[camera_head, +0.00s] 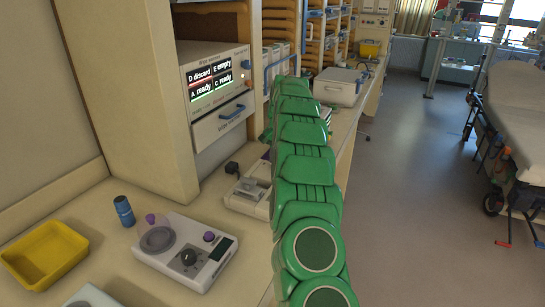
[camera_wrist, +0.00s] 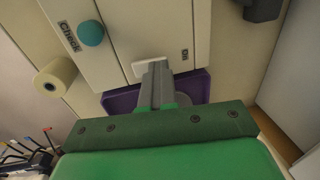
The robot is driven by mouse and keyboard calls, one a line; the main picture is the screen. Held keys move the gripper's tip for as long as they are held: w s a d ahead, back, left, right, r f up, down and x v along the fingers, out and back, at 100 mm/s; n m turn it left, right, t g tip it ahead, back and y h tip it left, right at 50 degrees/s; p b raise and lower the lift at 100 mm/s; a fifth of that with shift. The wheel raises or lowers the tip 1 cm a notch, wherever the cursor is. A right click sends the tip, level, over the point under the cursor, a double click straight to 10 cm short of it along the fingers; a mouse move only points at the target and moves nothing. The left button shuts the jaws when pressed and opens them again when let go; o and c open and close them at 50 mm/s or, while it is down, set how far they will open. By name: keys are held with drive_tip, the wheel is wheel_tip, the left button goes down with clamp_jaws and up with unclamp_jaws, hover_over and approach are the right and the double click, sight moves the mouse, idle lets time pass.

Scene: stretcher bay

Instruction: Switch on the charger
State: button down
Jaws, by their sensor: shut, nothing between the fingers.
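In the wrist view, the shut fingers of my gripper (camera_wrist: 157,72) point at the front of a white cabinet-like unit (camera_wrist: 155,25). They are empty. I cannot tell whether the fingers touch the unit. A purple tray or base (camera_wrist: 190,88) shows behind the fingers. No label reading charger is visible, so I cannot tell which device it is. In the head view, my green arm reaches away along the counter and my gripper is hidden.
In the wrist view, a teal knob (camera_wrist: 90,33) sits beside a "Check" label (camera_wrist: 68,36), with a cream roll (camera_wrist: 55,77) at left. In the head view, a display unit (camera_head: 215,80), dial device (camera_head: 185,252), blue bottle (camera_head: 124,211) and yellow tray (camera_head: 45,256) occupy the counter.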

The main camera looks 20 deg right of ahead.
drive_tip(key=shift+s+d+f, duration=0.15)
drive_tip(key=shift+s+d, duration=0.35)
wheel_tip(320, 180, up, 14)
drive_tip(key=s+d, duration=0.2)
idle(0.6)
drive_tip(key=shift+a, duration=0.1)
drive_tip(key=shift+w+a, duration=0.4)
drive_tip(key=shift+w, duration=0.05)
idle(0.4)
drive_tip(key=f, duration=0.4)
drive_tip(key=w+a+f, duration=0.1)
drive_tip(key=f, duration=0.4)
drive_tip(key=w+a+f, duration=0.1)
drive_tip(key=f, duration=0.3)
drive_tip(key=shift+f, duration=0.25)
